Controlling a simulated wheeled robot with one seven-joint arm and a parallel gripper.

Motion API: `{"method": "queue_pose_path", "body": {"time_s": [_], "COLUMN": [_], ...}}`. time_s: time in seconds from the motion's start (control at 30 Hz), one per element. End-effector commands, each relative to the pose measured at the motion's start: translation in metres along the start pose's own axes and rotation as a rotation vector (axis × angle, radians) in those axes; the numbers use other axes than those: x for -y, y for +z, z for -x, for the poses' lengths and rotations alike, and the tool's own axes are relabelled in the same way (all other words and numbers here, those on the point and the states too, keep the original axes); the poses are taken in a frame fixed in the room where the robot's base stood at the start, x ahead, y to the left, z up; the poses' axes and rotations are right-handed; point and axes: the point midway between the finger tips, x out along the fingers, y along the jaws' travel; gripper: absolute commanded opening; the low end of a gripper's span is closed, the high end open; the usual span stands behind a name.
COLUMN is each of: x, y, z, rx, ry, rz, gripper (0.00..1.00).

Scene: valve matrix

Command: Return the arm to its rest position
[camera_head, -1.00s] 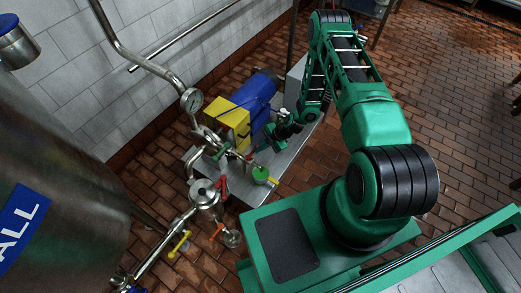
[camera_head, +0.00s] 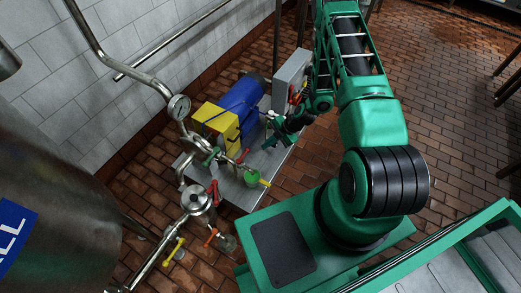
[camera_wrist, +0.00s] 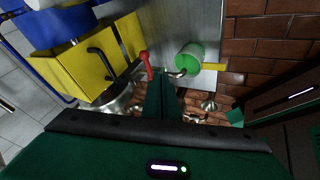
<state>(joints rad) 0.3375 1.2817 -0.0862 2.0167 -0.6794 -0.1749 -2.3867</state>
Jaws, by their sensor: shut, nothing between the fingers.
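My arm (camera_head: 372,125) is green with black bands; it rises from my base and bends back over toward the pump skid. In the head view my gripper (camera_head: 272,139) hangs above the metal plate, just right of the blue motor and apart from the valves. In the wrist view my gripper (camera_wrist: 162,78) shows its two green fingers together, with nothing between them. Past the fingertips are a red lever (camera_wrist: 145,64) and a green cylinder (camera_wrist: 189,58) with a yellow handle. No contact with either is visible.
The blue motor (camera_head: 240,97) and yellow box (camera_head: 215,121) stand left of my gripper. A grey box (camera_head: 291,75) stands behind. Pipes with a gauge (camera_head: 179,107) and several coloured valve handles are at left, beside a steel tank (camera_head: 50,175). Brick floor at right is mostly clear.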

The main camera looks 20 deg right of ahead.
Motion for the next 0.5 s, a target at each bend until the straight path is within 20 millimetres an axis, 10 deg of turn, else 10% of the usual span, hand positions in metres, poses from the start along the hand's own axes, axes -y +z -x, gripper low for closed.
{"method": "queue_pose_path", "body": {"time_s": [0.5], "x": [-0.005], "y": [0.002], "z": [0.022], "rx": [0.004], "ry": [-0.005], "rz": [-0.013], "gripper": [0.00]}}
